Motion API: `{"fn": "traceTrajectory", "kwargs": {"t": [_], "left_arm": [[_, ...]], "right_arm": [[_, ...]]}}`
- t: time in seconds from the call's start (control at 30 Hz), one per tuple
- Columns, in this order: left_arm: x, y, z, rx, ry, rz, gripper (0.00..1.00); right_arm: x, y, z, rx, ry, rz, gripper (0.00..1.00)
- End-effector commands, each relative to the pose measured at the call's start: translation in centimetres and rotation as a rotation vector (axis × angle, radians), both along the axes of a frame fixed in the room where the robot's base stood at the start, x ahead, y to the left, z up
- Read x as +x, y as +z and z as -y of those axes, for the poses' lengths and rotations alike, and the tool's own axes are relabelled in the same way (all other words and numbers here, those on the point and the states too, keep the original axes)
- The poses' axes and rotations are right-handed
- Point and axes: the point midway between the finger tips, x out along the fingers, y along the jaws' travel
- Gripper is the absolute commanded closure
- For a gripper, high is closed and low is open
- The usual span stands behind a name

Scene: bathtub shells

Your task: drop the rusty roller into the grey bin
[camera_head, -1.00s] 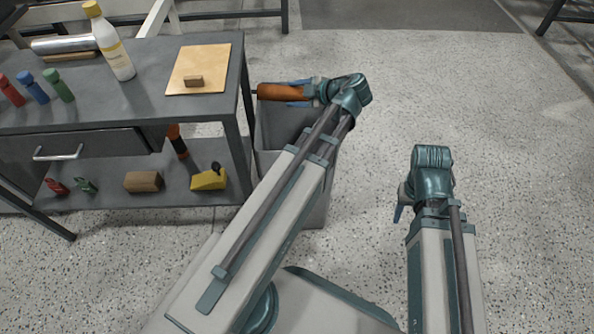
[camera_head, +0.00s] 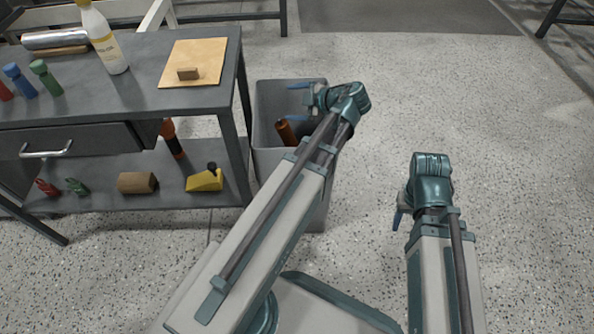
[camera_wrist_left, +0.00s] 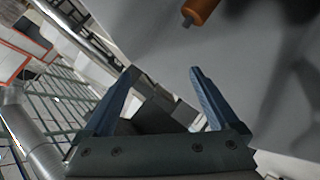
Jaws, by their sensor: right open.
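The rusty roller (camera_head: 286,132) is inside the grey bin (camera_head: 265,160), tilted, with its upper end showing below the bin's rim. Its end also shows at the top of the left wrist view (camera_wrist_left: 203,10). My left gripper (camera_head: 297,101) is over the bin's opening, open and empty; its two blue fingers stand apart in the left wrist view (camera_wrist_left: 160,92). The roller is apart from the fingers. My right gripper (camera_head: 399,213) is open over the floor at the right, partly hidden by its own wrist.
A dark workbench (camera_head: 140,85) stands left of the bin, holding a bottle (camera_head: 103,38), a board with a small brown block (camera_head: 188,73) and coloured-capped items. Its lower shelf holds a yellow tool (camera_head: 205,181) and a brown block (camera_head: 137,182). Floor to the right is clear.

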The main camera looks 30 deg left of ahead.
Motion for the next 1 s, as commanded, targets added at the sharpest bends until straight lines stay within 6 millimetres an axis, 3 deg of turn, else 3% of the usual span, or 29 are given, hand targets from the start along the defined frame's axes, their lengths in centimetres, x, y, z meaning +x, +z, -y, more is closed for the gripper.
{"fn": "traceTrajectory", "kwargs": {"t": [0.37, 0.8, 1.0], "left_arm": [[-0.2, 0.9, 1.0, -0.002, -0.001, -0.001, 0.06], [-1.7, 5.8, 8.6, -0.001, -0.004, 0.000, 0.06], [-2.1, 6.9, 10.8, -0.001, -0.002, 0.001, 0.06]], "right_arm": [[0.0, 0.9, 0.0, -0.001, -0.001, 0.000, 0.50], [0.0, 5.8, 0.1, -0.007, -0.009, 0.000, 0.50], [0.0, 6.9, 0.2, -0.009, -0.012, 0.000, 0.50]]}}
